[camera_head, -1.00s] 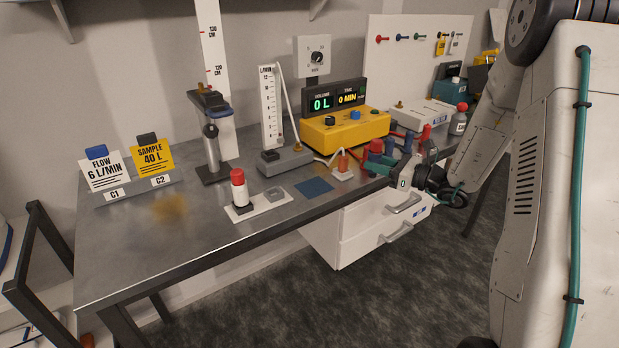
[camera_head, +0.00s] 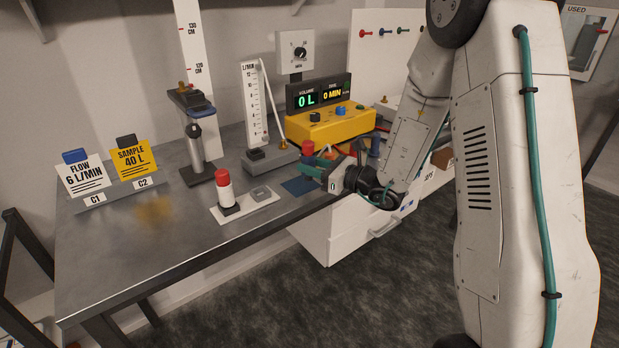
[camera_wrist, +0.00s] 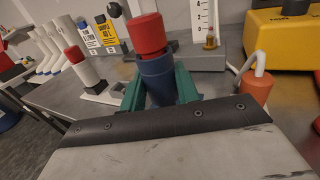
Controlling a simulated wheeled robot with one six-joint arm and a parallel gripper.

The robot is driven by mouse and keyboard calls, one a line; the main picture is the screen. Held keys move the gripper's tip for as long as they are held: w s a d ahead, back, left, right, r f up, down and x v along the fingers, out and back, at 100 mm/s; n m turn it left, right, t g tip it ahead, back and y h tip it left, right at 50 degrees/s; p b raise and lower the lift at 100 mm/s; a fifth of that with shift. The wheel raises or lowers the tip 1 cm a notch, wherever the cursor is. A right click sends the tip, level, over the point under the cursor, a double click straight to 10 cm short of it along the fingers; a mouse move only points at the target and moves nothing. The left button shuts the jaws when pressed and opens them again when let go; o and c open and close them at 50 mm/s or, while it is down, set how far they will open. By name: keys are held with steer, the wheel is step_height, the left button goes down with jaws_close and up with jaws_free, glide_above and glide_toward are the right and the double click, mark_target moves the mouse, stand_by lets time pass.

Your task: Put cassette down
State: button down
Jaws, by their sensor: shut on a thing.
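My gripper (camera_head: 318,170) is shut on a cassette (camera_head: 308,150), a dark blue cylinder with a red cap. A white cylinder with a red cap (camera_head: 225,190) stands on a white plate (camera_head: 257,205) to the left of the pad.
Behind are a yellow pump (camera_head: 330,124) with a display reading 0 L and 0 MIN, a flow gauge (camera_head: 255,105) and a stand (camera_head: 197,150). An orange piece with a tube (camera_wrist: 256,88) is close on the right. Sign cards (camera_head: 85,173) stand far left. The bench's front left (camera_head: 130,260) is clear.

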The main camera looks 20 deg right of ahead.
mark_target(311, 178)
steer(key=shift+a, duration=0.45)
steer(key=shift+d+f, duration=0.1)
steer(key=shift+f, duration=1.7)
steer(key=c, duration=1)
jaws_free()
